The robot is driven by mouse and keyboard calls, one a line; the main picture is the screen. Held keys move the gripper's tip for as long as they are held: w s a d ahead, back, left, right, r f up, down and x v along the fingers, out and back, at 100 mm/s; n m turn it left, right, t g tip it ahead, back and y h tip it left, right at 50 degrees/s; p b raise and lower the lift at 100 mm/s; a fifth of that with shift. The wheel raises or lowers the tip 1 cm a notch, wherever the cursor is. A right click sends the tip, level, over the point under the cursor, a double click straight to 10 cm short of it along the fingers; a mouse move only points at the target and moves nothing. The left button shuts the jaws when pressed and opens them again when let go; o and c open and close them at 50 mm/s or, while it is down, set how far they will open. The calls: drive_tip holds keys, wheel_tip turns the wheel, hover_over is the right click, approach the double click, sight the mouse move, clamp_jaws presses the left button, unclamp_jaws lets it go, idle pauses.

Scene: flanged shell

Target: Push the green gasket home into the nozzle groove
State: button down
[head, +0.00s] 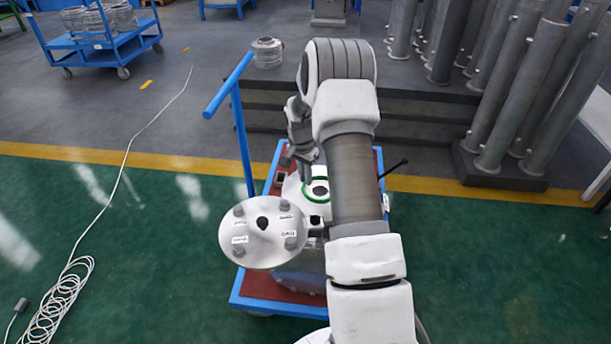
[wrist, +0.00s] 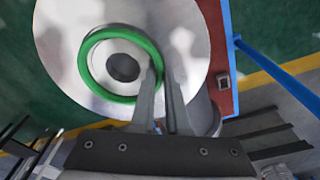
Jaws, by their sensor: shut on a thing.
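The green gasket (wrist: 83,66) is a thin ring in the wrist view, roughly centred on the nozzle (wrist: 122,67) with its dark bore. A pale round plate (wrist: 60,35) lies around it. My gripper (wrist: 161,74) is shut on the right side of the gasket's rim, one finger on each side of it. In the head view the gasket (head: 308,199) shows beside my arm, with my gripper (head: 303,178) at its upper left. The groove is hidden, and I cannot tell whether the gasket is in it or just above it.
A white cover disc with several studs (head: 262,246) stands at the near left of the blue cart (head: 240,301). The cart's blue handle (head: 229,86) rises at left. Grey steps (head: 420,110) and upright pipes (head: 520,90) are behind.

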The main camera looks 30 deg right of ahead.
drive_tip(key=shift+f, duration=0.3)
drive_tip(key=c, duration=0.8)
unclamp_jaws()
drive_tip(key=shift+c, duration=0.2)
wheel_tip(320, 180, up, 17)
drive_tip(key=a+p, duration=0.2)
drive_tip(key=p, duration=0.2)
drive_tip(key=shift+s+r, duration=0.2)
drive_tip(key=shift+s, duration=0.2)
